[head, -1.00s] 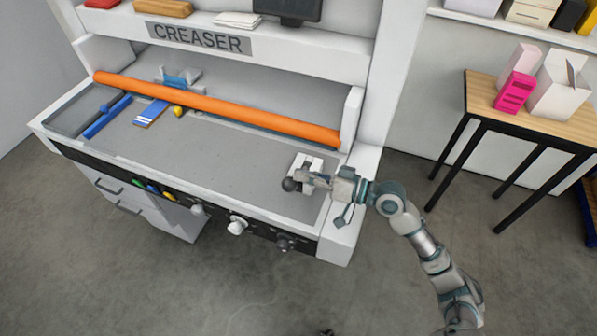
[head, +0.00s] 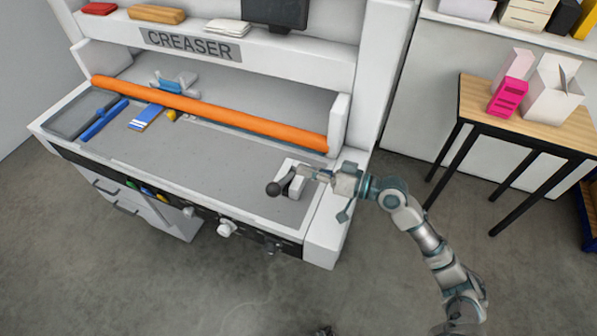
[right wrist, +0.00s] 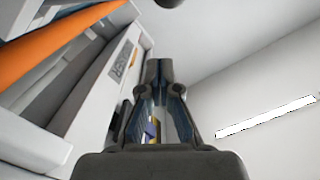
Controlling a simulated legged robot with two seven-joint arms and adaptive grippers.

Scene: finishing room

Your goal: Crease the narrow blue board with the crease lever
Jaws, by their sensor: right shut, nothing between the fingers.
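The crease lever, with a dark ball knob (head: 274,189) on a short arm, sits on a white block at the right end of the creaser bed. My right gripper (head: 306,172) is shut and empty, just right of the knob, over the white block. Its closed fingers fill the middle of the right wrist view (right wrist: 158,72). I cannot tell whether it touches the lever. A blue board with white stripes (head: 147,117) lies on the left part of the bed, with its far end at the orange bar (head: 210,113). My left gripper is not in view.
A long blue strip (head: 103,119) lies at the dark tray on the far left. A small yellow piece (head: 171,115) is beside the striped board. The grey bed (head: 225,160) is clear in the middle. A wooden table (head: 485,105) with boxes stands at the right.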

